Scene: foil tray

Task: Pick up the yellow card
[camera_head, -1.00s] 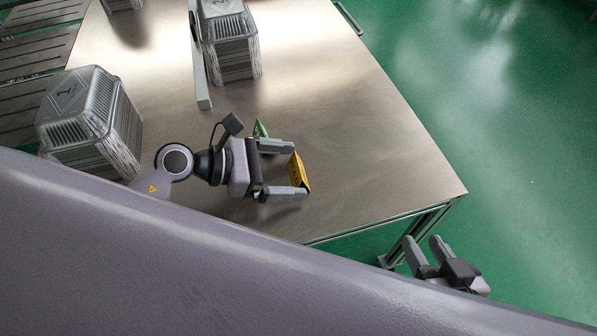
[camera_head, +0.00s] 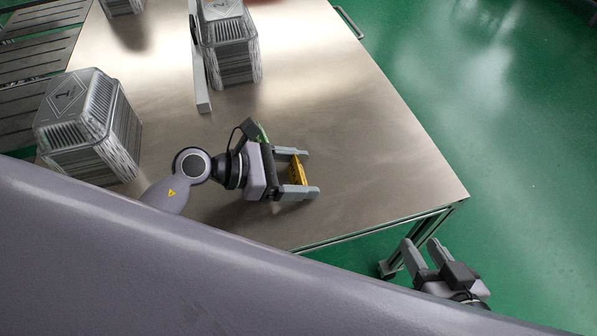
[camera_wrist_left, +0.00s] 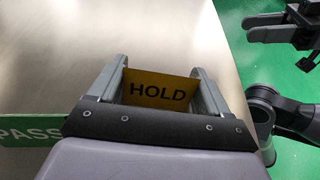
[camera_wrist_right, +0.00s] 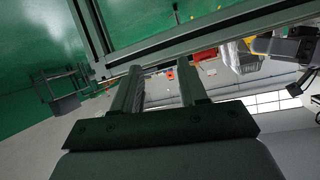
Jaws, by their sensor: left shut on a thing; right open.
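The yellow card (camera_head: 297,171) is between the two fingers of my left gripper (camera_head: 312,173), over the right part of the metal table. In the left wrist view the card (camera_wrist_left: 160,89) reads HOLD, and the left gripper (camera_wrist_left: 159,64) has a finger at each side edge of it. The gripper is shut on the card. I cannot tell whether the card still touches the table. My right gripper (camera_head: 420,242) is open and empty, beyond the table's front edge, over the green floor.
A green card (camera_head: 263,133) stands just behind the left gripper; the left wrist view shows its PASS lettering (camera_wrist_left: 22,133). Stacks of foil trays stand at the left (camera_head: 92,125) and the back (camera_head: 232,50), beside a grey bar (camera_head: 201,85). The table's right side is clear.

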